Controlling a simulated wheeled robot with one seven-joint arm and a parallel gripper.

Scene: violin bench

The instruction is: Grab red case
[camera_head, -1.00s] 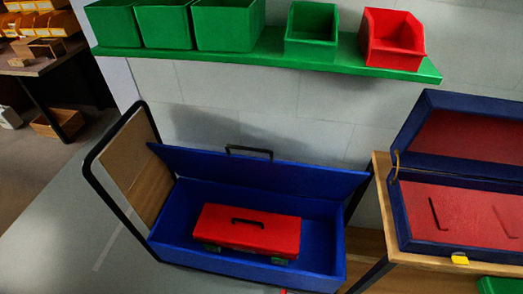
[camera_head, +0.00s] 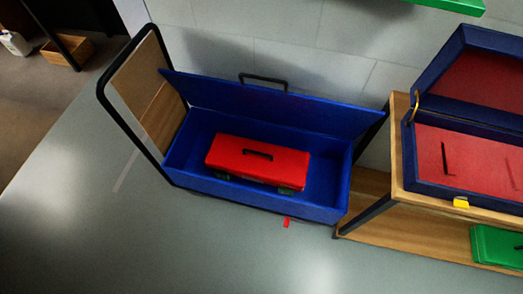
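The red case (camera_head: 258,160) is a closed box with a black handle on its lid and green latches on its front. The blue box's lid is raised at the back, with a black handle on top. My gripper does not show in this view.
A wooden panel in a black frame (camera_head: 107,104) stands left of the blue box. A wooden bench (camera_head: 398,150) at right holds an open dark blue case with red lining (camera_head: 468,154). A green case (camera_head: 497,247) is on its lower shelf.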

